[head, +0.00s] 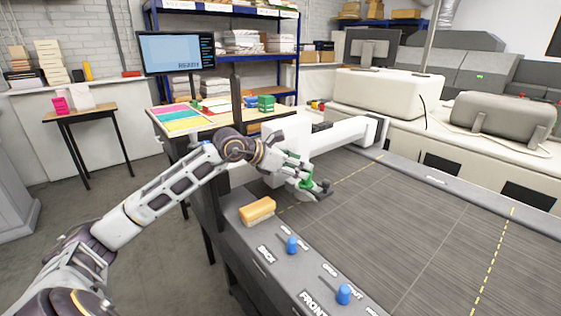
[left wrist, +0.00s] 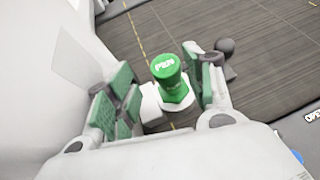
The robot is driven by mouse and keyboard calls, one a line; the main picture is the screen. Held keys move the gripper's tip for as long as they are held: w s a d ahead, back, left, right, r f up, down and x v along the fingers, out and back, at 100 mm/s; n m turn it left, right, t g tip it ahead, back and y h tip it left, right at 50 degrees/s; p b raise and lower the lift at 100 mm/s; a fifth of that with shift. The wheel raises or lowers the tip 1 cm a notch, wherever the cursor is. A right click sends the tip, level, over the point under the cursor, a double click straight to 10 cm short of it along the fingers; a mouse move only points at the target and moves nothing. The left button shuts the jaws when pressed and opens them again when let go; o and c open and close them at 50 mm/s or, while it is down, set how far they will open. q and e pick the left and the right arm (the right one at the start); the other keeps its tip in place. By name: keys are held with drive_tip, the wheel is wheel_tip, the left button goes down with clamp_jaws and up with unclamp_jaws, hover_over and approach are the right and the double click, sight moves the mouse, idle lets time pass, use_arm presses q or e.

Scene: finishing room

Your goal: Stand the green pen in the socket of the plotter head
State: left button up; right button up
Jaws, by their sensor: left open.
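The green pen (left wrist: 170,80) stands between the fingers of my left gripper (head: 308,184) in the left wrist view, its cap marked PEN facing the camera. Its lower end meets a white holder (left wrist: 150,106) on the plotter head and looks set in it; how deep is hidden. The gripper is open, with finger pads on both sides of the pen and a visible gap on the left. In the head view only a bit of green shows among the fingers, beside the white plotter carriage (head: 287,143). My right gripper is not in view.
The grey plotter bed (head: 400,215) is clear. A yellow-orange block (head: 257,211) and blue knobs (head: 292,245) sit on its front edge. A table with coloured sheets (head: 180,117) stands behind.

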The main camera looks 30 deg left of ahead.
use_arm(q)
drive_tip(key=a+v, duration=0.1)
drive_tip(key=v, duration=0.5)
drive_tip(key=shift+f, duration=0.25)
idle(0.8)
drive_tip(key=shift+w, duration=0.1)
idle(0.6)
drive_tip(key=shift+d, duration=0.15)
drive_tip(key=x, duration=0.3)
drive_tip(key=shift+d, duration=0.15)
idle(0.6)
drive_tip(key=shift+f, duration=0.15)
idle(0.3)
idle(0.3)
drive_tip(key=shift+v, duration=1.6)
drive_tip(key=shift+w, duration=0.3)
